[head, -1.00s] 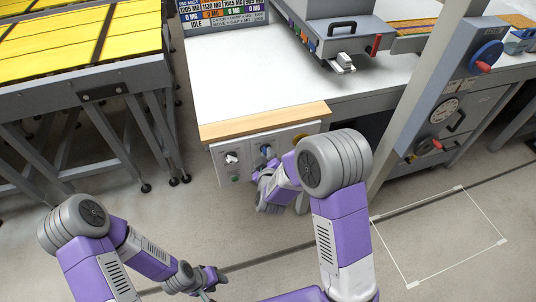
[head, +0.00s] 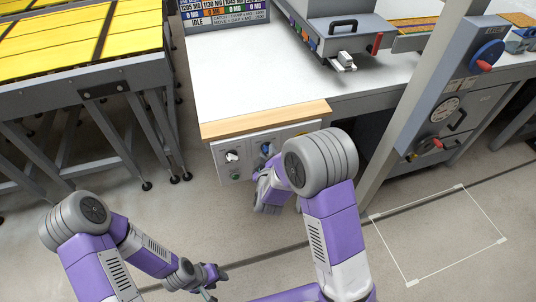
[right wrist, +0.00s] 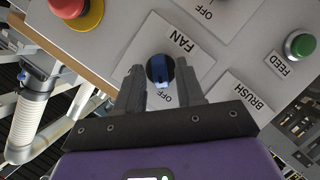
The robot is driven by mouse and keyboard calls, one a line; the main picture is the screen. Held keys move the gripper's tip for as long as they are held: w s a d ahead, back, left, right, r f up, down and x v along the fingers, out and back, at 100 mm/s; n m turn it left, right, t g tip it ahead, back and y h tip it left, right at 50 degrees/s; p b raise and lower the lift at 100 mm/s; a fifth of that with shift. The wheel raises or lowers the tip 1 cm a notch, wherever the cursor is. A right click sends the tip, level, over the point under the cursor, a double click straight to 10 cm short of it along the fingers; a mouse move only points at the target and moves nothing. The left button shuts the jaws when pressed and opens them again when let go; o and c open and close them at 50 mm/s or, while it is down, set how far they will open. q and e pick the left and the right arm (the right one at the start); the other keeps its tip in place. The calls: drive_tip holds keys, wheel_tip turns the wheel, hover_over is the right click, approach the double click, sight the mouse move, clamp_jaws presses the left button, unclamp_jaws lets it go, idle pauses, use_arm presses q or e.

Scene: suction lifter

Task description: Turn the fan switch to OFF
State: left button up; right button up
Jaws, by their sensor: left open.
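The fan switch (right wrist: 160,70) is a round dark knob with a blue grip bar, on a plate marked FAN above it and OFF below it in the right wrist view. The lighter end of its bar shows toward the OFF side; its exact setting is hard to tell. It also shows as a blue knob (head: 265,148) on the panel in the head view. My right gripper (right wrist: 159,74) is open, one finger on each side of the knob with gaps; I cannot tell how far in front they are. My left gripper (head: 211,276) is open and empty, low over the floor.
A red emergency button (right wrist: 76,10), a green FEED button (right wrist: 299,45) and a BRUSH label (right wrist: 254,100) lie around the switch. The panel hangs under the wooden front edge (head: 266,119) of the white table (head: 240,75). A slanted grey post (head: 398,140) stands right of my right arm.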

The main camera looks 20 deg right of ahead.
drive_tip(key=p+v, duration=0.1)
drive_tip(key=v, duration=0.6)
drive_tip(key=shift+s+a, duration=0.1)
drive_tip(key=shift+s, duration=0.2)
idle(0.4)
drive_tip(key=s+f+m+g+y, duration=0.2)
drive_tip(key=s+f+g, duration=0.2)
drive_tip(key=f, duration=0.5)
drive_tip(key=s+f+m+g+y, duration=0.2)
drive_tip(key=s+f+m+g, duration=0.15)
drive_tip(key=f, duration=0.45)
drive_tip(key=s+a+f+m+g+y, duration=0.1)
drive_tip(key=s+f+g, duration=0.1)
drive_tip(key=s, duration=0.2)
drive_tip(key=s+a+f+m+g+y, duration=0.1)
drive_tip(key=s+f+g, duration=0.1)
drive_tip(key=s, duration=0.3)
drive_tip(key=s+a+f+m+g+y, duration=0.1)
drive_tip(key=s+f+m+g+y, duration=0.1)
drive_tip(key=s+f, duration=0.1)
drive_tip(key=shift+s+a+f, duration=0.1)
drive_tip(key=shift+s+a, duration=0.1)
drive_tip(key=shift+s, duration=0.2)
drive_tip(key=shift+s+a+f, duration=0.1)
drive_tip(key=shift+s+a, duration=0.1)
drive_tip(key=shift+s, duration=0.2)
